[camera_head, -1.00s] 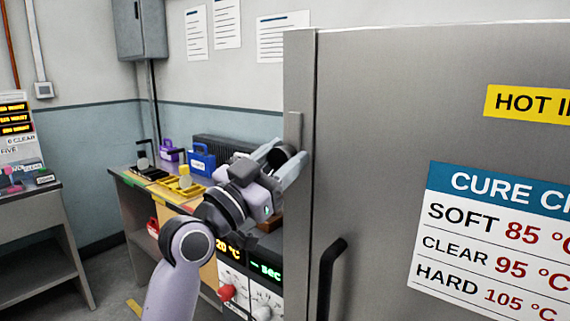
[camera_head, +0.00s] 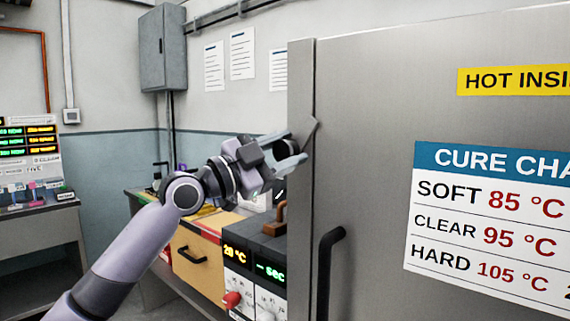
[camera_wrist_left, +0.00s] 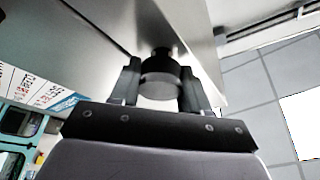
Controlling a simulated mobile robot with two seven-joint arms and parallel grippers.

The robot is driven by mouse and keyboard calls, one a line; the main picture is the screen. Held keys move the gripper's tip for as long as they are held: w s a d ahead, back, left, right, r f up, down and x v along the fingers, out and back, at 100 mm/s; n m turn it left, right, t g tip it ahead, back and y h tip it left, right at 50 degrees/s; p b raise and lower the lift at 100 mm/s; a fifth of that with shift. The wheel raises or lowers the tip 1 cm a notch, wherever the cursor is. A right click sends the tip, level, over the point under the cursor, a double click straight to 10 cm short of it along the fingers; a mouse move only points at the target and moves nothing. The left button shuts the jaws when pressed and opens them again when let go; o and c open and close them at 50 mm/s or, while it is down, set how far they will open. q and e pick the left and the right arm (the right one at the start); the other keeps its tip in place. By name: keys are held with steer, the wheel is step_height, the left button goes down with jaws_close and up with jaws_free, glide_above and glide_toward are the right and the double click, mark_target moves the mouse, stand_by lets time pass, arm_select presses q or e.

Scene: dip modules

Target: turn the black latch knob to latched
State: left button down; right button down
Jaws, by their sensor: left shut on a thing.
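The black latch knob (camera_head: 286,147) sits at the left edge of the tall grey metal door (camera_head: 375,110). My left gripper (camera_head: 292,153) is shut on the knob, one finger on each side of it. In the left wrist view the round dark knob (camera_wrist_left: 160,75) stands between the two fingers of the gripper (camera_wrist_left: 158,84). A grey latch bar (camera_head: 308,131) beside the knob is tilted, its top leaning to the right. The fingers hide part of the knob and bar. My right gripper is not in view.
A black door handle (camera_head: 327,275) stands out below the knob. A bench to the left holds a dark box with a brown handle (camera_head: 273,222), with digital readouts and a red knob (camera_head: 231,299) below. A grey wall cabinet (camera_head: 163,47) hangs behind.

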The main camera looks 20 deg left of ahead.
arm_select(q)
steer(key=shift+m+g, duration=0.5)
steer(key=shift+m, duration=0.7)
steer(key=m+g, duration=0.1)
steer(key=m, duration=0.2)
steer(key=shift+r, duration=0.1)
steer(key=shift+m+g+p, duration=0.4)
steer(key=shift+m+p, duration=0.1)
steer(key=shift+m, duration=0.4)
steer(key=m+p, duration=0.1)
steer(key=m, duration=0.1)
steer(key=shift+m+g+y+p, duration=0.3)
steer(key=shift+m+g, duration=0.1)
steer(key=shift+m, duration=0.5)
steer(key=shift+p, duration=0.4)
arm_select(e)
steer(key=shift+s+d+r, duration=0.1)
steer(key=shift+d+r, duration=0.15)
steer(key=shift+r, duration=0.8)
arm_select(q)
steer(key=shift+m+g+y, duration=0.3)
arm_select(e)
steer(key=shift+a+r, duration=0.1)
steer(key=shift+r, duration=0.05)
arm_select(q)
steer(key=c, duration=0.6)
jaws_free()
